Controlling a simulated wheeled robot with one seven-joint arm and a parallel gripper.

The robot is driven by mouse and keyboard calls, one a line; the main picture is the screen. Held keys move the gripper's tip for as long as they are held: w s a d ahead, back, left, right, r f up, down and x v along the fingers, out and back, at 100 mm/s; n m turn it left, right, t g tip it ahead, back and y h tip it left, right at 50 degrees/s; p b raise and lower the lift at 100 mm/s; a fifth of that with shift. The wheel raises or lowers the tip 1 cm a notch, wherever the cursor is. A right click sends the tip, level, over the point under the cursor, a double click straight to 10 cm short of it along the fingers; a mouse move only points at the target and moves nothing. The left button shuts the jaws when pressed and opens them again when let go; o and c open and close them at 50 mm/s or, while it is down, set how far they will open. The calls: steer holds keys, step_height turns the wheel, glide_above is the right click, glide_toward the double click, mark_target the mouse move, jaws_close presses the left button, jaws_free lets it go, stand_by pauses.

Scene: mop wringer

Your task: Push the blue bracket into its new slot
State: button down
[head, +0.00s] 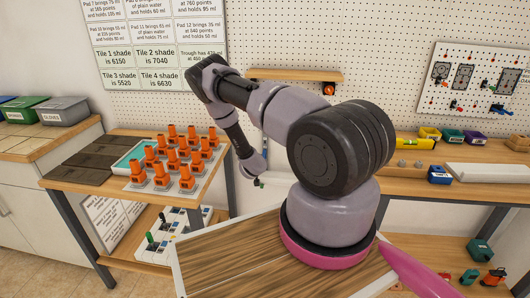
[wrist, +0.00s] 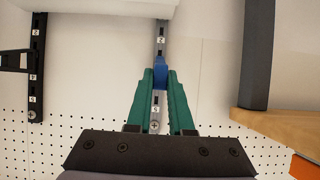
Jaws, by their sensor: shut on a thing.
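The blue bracket (wrist: 160,72) shows in the wrist view between the green fingers of my gripper (wrist: 160,78), which are shut on it. It lies against a grey slotted rail (wrist: 157,103) with number labels, fixed to the wall. One label shows beyond the bracket and one nearer to me, between the fingers. Whether the bracket sits in a slot or only touches the rail is hidden. In the head view my gripper is small and largely hidden behind my arm, low by the wall.
A second rail (wrist: 38,65) at left carries a black bracket (wrist: 14,62). A white panel (wrist: 95,5) crosses the top of the wrist view. A dark post (wrist: 257,55) and wooden surface (wrist: 280,127) stand at right. In the head view, a table with several orange pieces (head: 160,178) is left of my arm.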

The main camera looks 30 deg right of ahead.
steer(key=shift+w+d, duration=0.25)
steer(key=shift+w, duration=0.1)
stand_by(0.6)
steer(key=c, duration=0.7)
jaws_free()
